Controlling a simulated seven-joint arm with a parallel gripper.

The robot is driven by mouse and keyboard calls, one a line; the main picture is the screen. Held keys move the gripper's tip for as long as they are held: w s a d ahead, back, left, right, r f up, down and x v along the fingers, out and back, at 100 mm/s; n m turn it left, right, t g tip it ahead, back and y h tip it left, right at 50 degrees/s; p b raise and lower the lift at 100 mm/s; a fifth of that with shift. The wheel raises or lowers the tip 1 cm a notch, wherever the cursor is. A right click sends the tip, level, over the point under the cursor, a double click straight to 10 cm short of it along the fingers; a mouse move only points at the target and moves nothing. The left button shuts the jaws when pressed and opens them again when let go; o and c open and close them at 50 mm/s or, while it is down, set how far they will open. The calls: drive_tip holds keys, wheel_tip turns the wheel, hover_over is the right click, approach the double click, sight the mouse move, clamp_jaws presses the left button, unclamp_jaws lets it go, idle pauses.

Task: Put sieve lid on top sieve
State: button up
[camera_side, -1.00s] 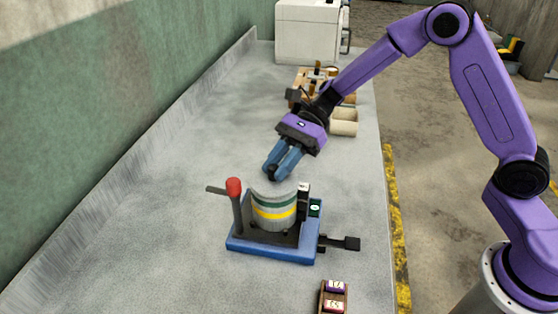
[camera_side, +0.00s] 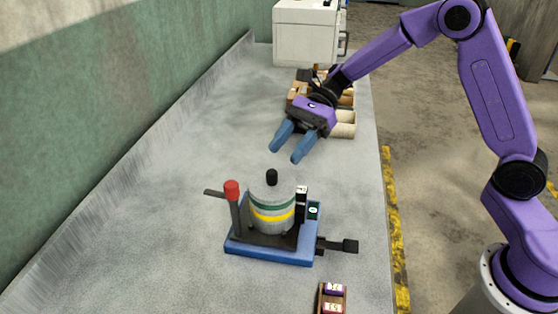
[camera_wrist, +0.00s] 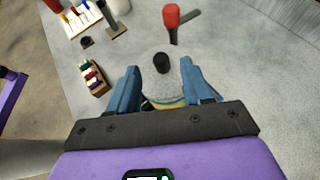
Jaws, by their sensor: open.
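The grey sieve lid (camera_side: 260,188) with its black knob (camera_side: 272,177) rests on the sieve stack and looks level. The top sieve (camera_side: 272,205) has a green band, and a yellow-banded sieve (camera_side: 271,217) is under it. The stack stands on a blue-based shaker (camera_side: 270,251). My gripper (camera_side: 287,148) is open and empty, above and behind the lid, clear of the knob. In the wrist view the lid (camera_wrist: 154,80) and knob (camera_wrist: 161,63) show beyond my spread fingers. The lid's near edge is partly hidden there.
A red-tipped lever (camera_side: 232,190) rises left of the stack. A black handle (camera_side: 350,246) sticks out to the right. A small tray of labelled blocks (camera_side: 332,298) lies at the front. A beige bin (camera_side: 345,124) and white cabinet (camera_side: 305,32) stand behind. The left bench is clear.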

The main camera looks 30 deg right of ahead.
drive_tip(key=v, duration=0.7)
drive_tip(key=shift+d, duration=0.25)
drive_tip(key=s+f+n+g+h, duration=0.2)
drive_tip(key=s+n+h, duration=0.8)
drive_tip(key=s, duration=0.9)
drive_tip(key=s+d+f+n+t, duration=0.1)
drive_tip(key=s+d+n, duration=0.3)
drive_tip(key=n, duration=0.4)
drive_tip(key=s+d+f+n+t+h, duration=0.1)
drive_tip(key=s+d+n+t, duration=0.3)
drive_tip(key=s+n, duration=0.3)
drive_tip(key=n, duration=0.2)
drive_tip(key=shift+f+n, duration=0.2)
drive_tip(key=shift+n, duration=0.1)
drive_tip(key=shift+o, duration=0.4)
drive_tip(key=shift+d, duration=0.1)
